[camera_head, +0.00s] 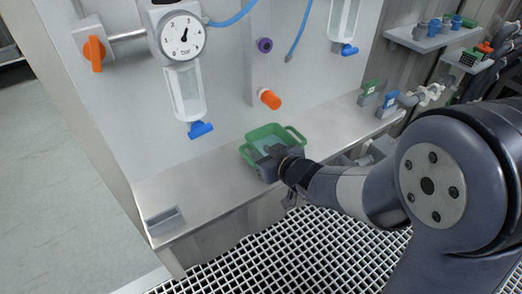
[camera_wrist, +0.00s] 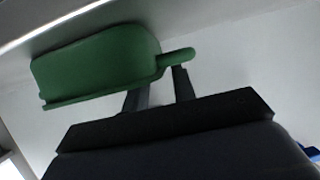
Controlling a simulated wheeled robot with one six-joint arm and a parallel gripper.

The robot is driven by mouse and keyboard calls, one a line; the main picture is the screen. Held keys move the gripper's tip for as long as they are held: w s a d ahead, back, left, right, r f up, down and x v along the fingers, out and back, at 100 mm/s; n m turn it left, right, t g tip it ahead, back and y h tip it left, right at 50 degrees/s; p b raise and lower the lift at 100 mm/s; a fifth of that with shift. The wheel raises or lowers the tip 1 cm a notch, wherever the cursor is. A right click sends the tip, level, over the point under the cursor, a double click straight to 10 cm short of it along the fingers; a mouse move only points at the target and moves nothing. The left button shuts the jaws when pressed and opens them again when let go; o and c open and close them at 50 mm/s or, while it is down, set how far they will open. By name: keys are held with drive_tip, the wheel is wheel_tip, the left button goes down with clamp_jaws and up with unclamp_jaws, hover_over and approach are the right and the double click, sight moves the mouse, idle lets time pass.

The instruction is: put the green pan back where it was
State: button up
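The green pan (camera_head: 267,144) is a shallow tray with a loop handle at each end. In the head view it is over the grey bench, below the orange valve knob. I cannot tell whether it rests on the bench or is slightly raised. My gripper (camera_head: 269,158) is at its near side. In the wrist view the pan (camera_wrist: 100,65) fills the upper left, with a handle pointing right. The two dark fingers of my gripper (camera_wrist: 160,85) stand apart and reach the pan's rim and handle. Their tips are partly hidden, so their grip is unclear.
Clear vessels with blue valves (camera_head: 201,129) and a round gauge (camera_head: 183,37) hang on the panel above. A small grey block (camera_head: 165,221) sits at the bench's left end. Green and blue tagged fittings (camera_head: 388,103) stand at right. The bench's left half (camera_head: 200,185) is mostly clear.

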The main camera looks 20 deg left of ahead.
drive_tip(key=p+v, duration=0.2)
drive_tip(key=v, duration=0.8)
drive_tip(key=shift+d+p, duration=0.2)
drive_tip(key=shift+p, duration=0.15)
drive_tip(key=shift+a+r, duration=0.1)
drive_tip(key=b+x, duration=0.2)
drive_tip(key=x, duration=0.4)
drive_tip(key=b+x, duration=0.1)
drive_tip(key=x, duration=0.5)
drive_tip(key=shift+f+b, duration=0.3)
drive_tip(key=shift+b, duration=0.1)
drive_tip(key=r, duration=0.1)
drive_tip(key=r+p, duration=0.2)
drive_tip(key=shift+s+r, duration=0.1)
drive_tip(key=shift+s, duration=0.15)
drive_tip(key=shift+r+p, duration=0.3)
drive_tip(key=shift+r, duration=0.3)
